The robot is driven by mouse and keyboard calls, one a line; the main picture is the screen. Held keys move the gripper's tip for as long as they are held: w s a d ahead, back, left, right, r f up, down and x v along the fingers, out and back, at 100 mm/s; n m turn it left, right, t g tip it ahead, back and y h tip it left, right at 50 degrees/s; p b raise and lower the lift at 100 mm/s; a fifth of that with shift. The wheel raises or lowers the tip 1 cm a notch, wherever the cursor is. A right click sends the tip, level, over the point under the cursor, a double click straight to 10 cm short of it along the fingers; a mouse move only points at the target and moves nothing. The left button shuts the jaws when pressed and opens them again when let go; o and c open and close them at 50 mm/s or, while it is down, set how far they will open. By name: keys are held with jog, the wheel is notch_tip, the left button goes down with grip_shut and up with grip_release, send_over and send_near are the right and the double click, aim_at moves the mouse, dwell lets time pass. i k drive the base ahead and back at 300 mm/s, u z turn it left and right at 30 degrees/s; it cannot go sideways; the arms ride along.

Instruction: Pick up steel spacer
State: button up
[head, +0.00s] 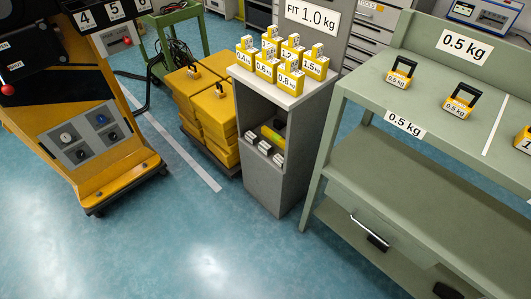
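I cannot make out a steel spacer for sure in the head view. Small dark blocks with pale fronts (265,147) sit at the low front edge of the grey cabinet (285,185), too small to identify. A drawer (365,222) with a metal bar handle hangs under the green bench's middle shelf and looks shut. Its inside is hidden. My gripper does not show in this view.
Yellow labelled weights (283,62) crowd the cabinet top below a "FIT 1.0 kg" sign (306,15). Black-handled 0.5 kg weights (460,103) stand on the green bench (425,80). A yellow machine (100,130) and yellow blocks (208,110) stand left. The blue floor (200,245) in front is clear.

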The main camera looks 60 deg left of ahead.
aim_at(278, 158)
jog(key=u, duration=0.8)
jog(key=i, duration=0.8)
jog(key=u, duration=1.25)
jog(key=i, duration=0.3)
jog(key=u, duration=0.25)
